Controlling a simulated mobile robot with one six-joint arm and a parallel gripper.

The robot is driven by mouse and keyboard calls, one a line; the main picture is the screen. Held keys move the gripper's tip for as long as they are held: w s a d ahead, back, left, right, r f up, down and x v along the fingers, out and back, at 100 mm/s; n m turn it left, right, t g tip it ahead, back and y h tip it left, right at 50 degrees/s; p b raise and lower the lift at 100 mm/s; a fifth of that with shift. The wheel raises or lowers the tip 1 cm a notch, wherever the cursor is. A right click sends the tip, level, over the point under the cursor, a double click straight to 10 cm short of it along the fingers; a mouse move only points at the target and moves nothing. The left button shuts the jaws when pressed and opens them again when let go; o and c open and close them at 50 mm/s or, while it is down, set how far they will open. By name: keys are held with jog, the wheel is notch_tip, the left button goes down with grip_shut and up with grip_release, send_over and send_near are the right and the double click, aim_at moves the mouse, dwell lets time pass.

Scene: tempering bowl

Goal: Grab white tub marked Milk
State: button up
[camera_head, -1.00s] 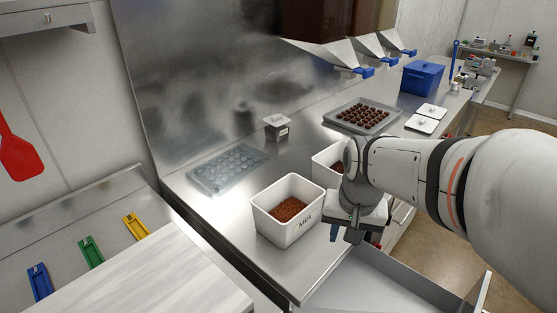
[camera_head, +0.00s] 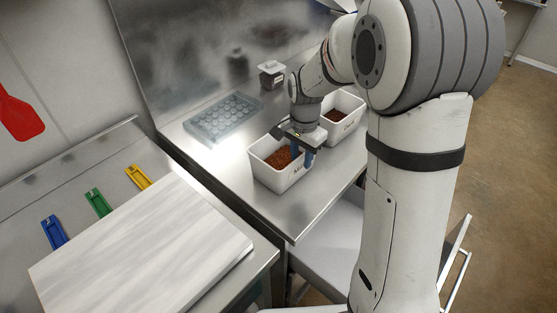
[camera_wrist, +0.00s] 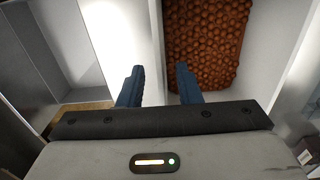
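The white tub marked Milk (camera_head: 268,176) stands upright on the steel counter, with brown pellets (camera_head: 283,158) inside. Its label is partly covered by my gripper in the head view. My gripper (camera_head: 302,158) is at the tub's right side, pointing down near the rim. In the wrist view my gripper (camera_wrist: 159,84) is open, with its two blue fingers apart. A tub wall edge runs between them, and the pellets (camera_wrist: 207,42) lie beyond the right finger. Whether either finger touches the wall cannot be told.
A second white tub (camera_head: 347,128) with brown contents stands close behind and right. A clear mold tray (camera_head: 222,120) and a small lidded container (camera_head: 271,74) are farther back. A white board (camera_head: 150,250) lies at the front left. An open drawer (camera_head: 325,245) sits below the counter edge.

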aim_at(299, 174)
notch_tip(299, 174, down, 5)
jog(key=shift+w+a+r+p, duration=0.1)
jog(key=shift+w+r+p, duration=0.05)
jog(key=shift+p, duration=0.2)
grip_shut()
jog(key=shift+s, duration=0.2)
dwell(1.1)
